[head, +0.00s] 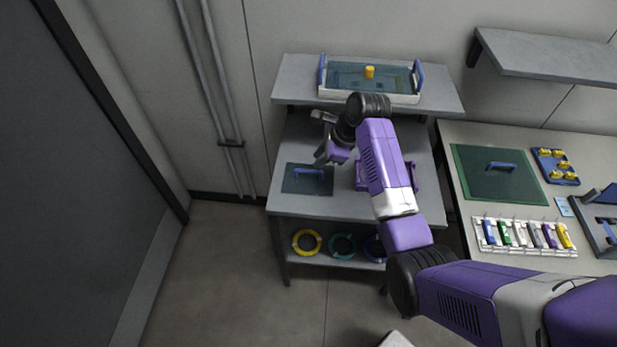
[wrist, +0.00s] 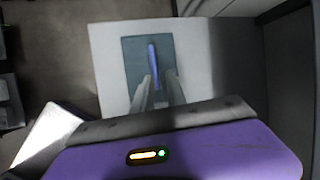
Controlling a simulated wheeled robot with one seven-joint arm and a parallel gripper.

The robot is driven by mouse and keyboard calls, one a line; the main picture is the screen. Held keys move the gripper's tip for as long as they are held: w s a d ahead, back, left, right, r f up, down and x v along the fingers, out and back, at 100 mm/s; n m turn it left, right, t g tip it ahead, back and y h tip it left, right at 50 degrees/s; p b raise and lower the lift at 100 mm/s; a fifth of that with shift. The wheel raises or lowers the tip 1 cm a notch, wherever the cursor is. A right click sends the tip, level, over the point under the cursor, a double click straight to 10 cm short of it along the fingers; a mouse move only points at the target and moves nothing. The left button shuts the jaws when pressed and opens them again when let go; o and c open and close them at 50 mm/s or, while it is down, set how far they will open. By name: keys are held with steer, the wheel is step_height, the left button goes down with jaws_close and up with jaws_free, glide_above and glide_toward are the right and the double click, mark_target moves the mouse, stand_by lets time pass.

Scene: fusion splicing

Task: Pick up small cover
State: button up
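The small cover is a dark teal plate (head: 290,185) with a blue bar handle (head: 310,172), lying flat on the left end of the grey stand's middle shelf. In the wrist view the plate (wrist: 133,72) and its handle (wrist: 152,55) are ahead of my fingers. My gripper (head: 321,160) is above and just right of the cover in the head view. In the wrist view my gripper (wrist: 158,84) shows two fingers apart with a gap between them, in line with the handle. It looks open and empty, and the fingertips appear short of the handle.
A tray (head: 370,93) with blue handles and a yellow knob sits on the stand's top shelf. Coloured rings (head: 307,242) lie on the low shelf. The right bench holds a larger green cover (head: 485,185), a blue rack (head: 555,166) and a row of coloured pieces (head: 524,235).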

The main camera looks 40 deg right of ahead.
mark_target(312, 171)
steer(key=shift+m, duration=0.5)
steer(key=shift+s+a+f+p+x, duration=0.1)
steer(key=shift+s+p+x, duration=0.1)
steer(key=shift+x, duration=1.1)
steer(key=shift+s+a+f+p+x, duration=0.1)
steer(key=shift+s+p+x, duration=0.05)
steer(key=shift+x, duration=1.15)
steer(key=shift+s+a+p+x, duration=0.1)
steer(key=shift+s+p+x, duration=0.1)
steer(key=shift+x, duration=1.05)
jaws_close()
